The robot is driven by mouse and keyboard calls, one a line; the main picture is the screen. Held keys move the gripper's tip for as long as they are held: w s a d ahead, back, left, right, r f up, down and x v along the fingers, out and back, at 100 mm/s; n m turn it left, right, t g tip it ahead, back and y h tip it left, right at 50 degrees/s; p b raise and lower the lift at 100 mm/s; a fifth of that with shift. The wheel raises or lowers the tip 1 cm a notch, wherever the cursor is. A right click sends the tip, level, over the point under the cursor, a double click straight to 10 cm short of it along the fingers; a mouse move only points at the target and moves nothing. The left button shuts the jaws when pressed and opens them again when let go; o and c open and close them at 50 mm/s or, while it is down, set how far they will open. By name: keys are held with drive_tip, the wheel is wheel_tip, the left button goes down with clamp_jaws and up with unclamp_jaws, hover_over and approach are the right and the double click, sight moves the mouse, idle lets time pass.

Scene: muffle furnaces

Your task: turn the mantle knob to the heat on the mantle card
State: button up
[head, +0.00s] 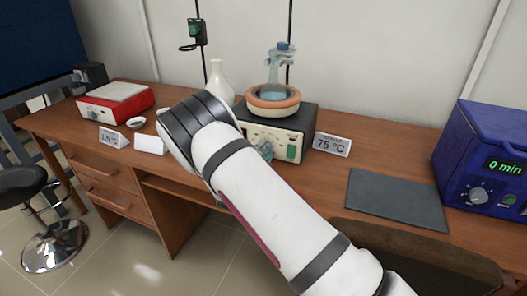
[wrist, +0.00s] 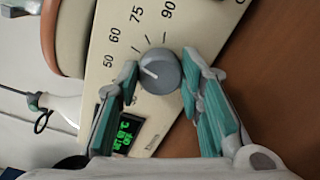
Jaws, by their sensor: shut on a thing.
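The heating mantle (head: 300,122) is a cream-fronted box with a round heated bowl on top, holding a flask (head: 279,68) of bluish liquid. The mantle card (head: 332,146) stands to its right and reads 75 °C. In the wrist view the grey mantle knob (wrist: 160,72) sits among the marks 50, 60, 75 and 90. In the head view my arm hides most of the gripper and the knob.
A green-lit display (wrist: 124,134) is on the panel; its digits are too small to read surely. A red hotplate (head: 114,103) stands at left, with another card (head: 113,137) in front. A grey mat (head: 398,199) and a blue device (head: 485,155) reading 0 min are at right.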

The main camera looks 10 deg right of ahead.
drive_tip(key=m, duration=0.6)
drive_tip(key=shift+f, duration=0.1)
drive_tip(key=shift+m, duration=0.3)
idle(0.3)
drive_tip(key=o, duration=1.2)
drive_tip(key=shift+c, duration=0.2)
drive_tip(key=v, duration=1.2)
